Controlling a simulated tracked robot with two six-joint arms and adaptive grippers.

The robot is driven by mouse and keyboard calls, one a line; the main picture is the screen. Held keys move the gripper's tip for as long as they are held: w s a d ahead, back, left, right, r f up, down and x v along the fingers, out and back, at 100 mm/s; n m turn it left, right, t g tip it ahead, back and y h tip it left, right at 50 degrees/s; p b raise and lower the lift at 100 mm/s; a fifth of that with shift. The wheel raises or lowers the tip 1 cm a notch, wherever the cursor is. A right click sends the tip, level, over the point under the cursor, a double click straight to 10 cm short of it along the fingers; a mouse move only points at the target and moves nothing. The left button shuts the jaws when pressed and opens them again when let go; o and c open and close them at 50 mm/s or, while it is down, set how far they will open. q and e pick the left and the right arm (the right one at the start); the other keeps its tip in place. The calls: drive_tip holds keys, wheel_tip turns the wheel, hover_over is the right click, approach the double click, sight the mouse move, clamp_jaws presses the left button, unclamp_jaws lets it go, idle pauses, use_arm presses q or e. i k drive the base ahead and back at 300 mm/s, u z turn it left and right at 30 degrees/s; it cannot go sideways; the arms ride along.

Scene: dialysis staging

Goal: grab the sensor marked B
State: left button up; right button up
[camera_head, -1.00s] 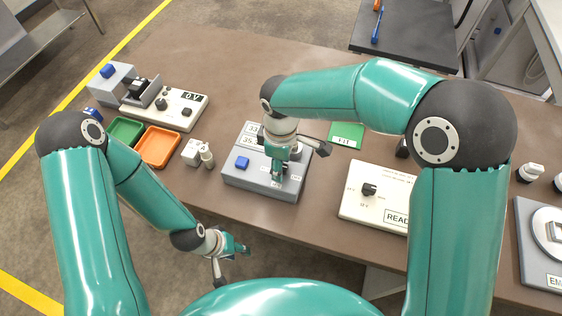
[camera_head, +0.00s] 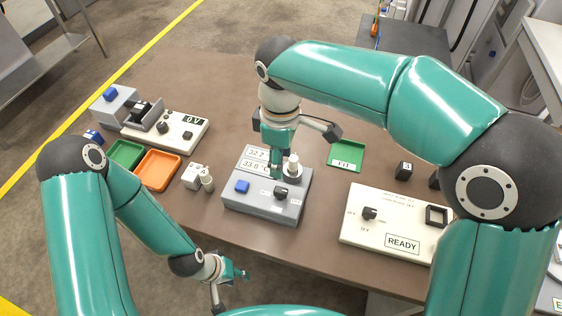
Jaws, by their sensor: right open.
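My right gripper (camera_head: 279,156) is open and empty. It is above the grey device (camera_head: 262,208) with two temperature displays, close to a white cylindrical piece (camera_head: 293,168) standing in that device's back right. I cannot tell whether they touch. Another white cylindrical piece (camera_head: 207,184) stands beside a small white block (camera_head: 192,176) left of the device. A black cube (camera_head: 403,171) with a white mark that may be a B stands behind the READY box. No letter is legible on the white pieces. My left gripper (camera_head: 234,274) hangs low before the table's front edge; its opening is unclear.
A green tray (camera_head: 333,164) lies behind the grey device. The white READY box (camera_head: 378,234) is at right. At left are an orange tray (camera_head: 177,157), a dark green tray (camera_head: 117,163) and a device with a 0 V display (camera_head: 194,143).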

sight(293, 166)
drive_tip(key=k, duration=1)
